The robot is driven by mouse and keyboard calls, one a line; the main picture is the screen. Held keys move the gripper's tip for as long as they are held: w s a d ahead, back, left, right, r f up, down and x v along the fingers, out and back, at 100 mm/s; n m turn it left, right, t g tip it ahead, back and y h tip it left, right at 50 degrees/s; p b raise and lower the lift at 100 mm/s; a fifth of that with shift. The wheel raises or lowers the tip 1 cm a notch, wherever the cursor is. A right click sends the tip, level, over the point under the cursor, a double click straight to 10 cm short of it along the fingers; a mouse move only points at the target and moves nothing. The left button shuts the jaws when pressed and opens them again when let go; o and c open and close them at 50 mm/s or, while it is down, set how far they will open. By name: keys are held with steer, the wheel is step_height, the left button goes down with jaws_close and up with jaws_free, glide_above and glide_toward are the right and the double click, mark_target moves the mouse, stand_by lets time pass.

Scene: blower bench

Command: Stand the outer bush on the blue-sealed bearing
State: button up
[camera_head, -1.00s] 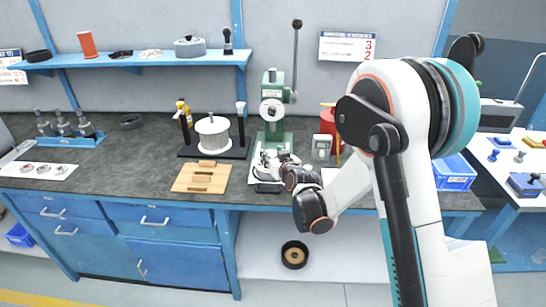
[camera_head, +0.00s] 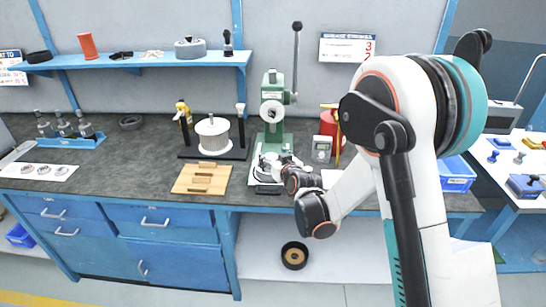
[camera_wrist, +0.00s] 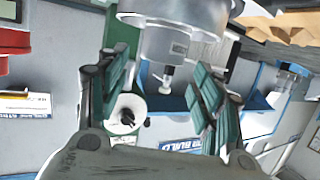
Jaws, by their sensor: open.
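My gripper (camera_head: 270,165) is at the foot of the green press (camera_head: 272,110), small and partly merged with the parts there. In the wrist view my gripper (camera_wrist: 162,75) is open, its two green-padded fingers apart, with nothing clearly held between them. I cannot tell whether either is the outer bush. Several small rings lie on a white sheet (camera_head: 70,172) at the bench's left; their seal colours are too small to tell.
A wooden board (camera_head: 184,184) with bars lies left of the press. Behind it is a black stand (camera_head: 235,153) with a white drum (camera_head: 212,134). A gauge (camera_head: 321,148) and a red can (camera_head: 327,122) stand right of the press. Bare bench shows at left.

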steer(key=s+d+r+m+g+h+p, duration=0.1)
steer(key=s+d+r+g, duration=0.1)
steer(key=s+d+r, duration=0.7)
steer(key=s+d+r+m+g+h+p, duration=0.1)
steer(key=s+d+r, duration=0.35)
steer(key=s, duration=0.85)
steer(key=s+d+g+h, duration=0.1)
steer(key=s+d, duration=0.1)
steer(key=s, duration=0.4)
steer(key=s+d+m+g+h, duration=0.1)
steer(key=s+d, duration=0.2)
steer(key=s, duration=0.4)
steer(key=s+d+r+m+g+h, duration=0.1)
steer(key=s+d, duration=0.2)
steer(key=s, duration=0.3)
steer(key=shift+s+g, duration=0.35)
steer(key=shift+g, duration=0.05)
steer(key=shift+d+r, duration=0.1)
